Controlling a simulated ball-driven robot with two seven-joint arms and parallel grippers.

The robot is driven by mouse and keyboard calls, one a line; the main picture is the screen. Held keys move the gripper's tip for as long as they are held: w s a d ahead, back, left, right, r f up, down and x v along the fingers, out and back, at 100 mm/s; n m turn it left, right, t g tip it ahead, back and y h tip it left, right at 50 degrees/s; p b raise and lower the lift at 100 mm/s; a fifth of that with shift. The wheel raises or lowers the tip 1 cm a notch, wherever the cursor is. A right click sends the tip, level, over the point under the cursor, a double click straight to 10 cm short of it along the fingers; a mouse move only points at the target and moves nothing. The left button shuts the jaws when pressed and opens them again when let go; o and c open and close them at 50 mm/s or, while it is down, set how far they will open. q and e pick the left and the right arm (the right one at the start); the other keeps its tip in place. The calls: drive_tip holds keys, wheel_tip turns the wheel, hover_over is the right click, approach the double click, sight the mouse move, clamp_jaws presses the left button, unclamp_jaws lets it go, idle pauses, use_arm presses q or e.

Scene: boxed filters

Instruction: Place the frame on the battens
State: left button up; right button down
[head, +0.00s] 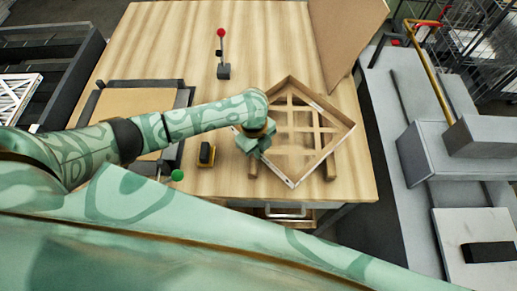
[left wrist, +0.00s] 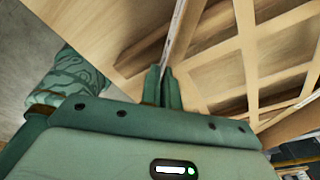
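The frame (head: 322,154) is a square wooden frame with crossed slats inside and a pale rim. In the head view it sits turned like a diamond at the right of the table, over two battens: a left one (head: 253,168) and a right one (head: 330,168). Only their near ends show clearly. My left gripper (head: 259,146) is at the frame's left side. In the left wrist view its fingers (left wrist: 163,88) are close together around the rim of the frame (left wrist: 176,32). Whether the frame touches the battens is unclear. My right gripper is not in view.
On the wooden table (head: 165,40) stand a red-knobbed lever (head: 222,60) and a small black-and-yellow item (head: 206,154). A brown sheet in a dark holder (head: 130,100) lies left under my arm. A large brown panel (head: 347,35) leans at the back right. A green ball (head: 177,175) shows near the front edge.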

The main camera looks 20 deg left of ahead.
use_arm(q)
drive_tip(key=o, duration=0.3)
drive_tip(key=shift+o, duration=0.2)
wheel_tip(320, 180, up, 12)
drive_tip(key=a+p, duration=0.1)
drive_tip(key=p, duration=0.1)
drive_tip(key=shift+w+p, duration=0.3)
drive_tip(key=shift+p, duration=0.1)
drive_tip(key=shift+s+a, duration=0.1)
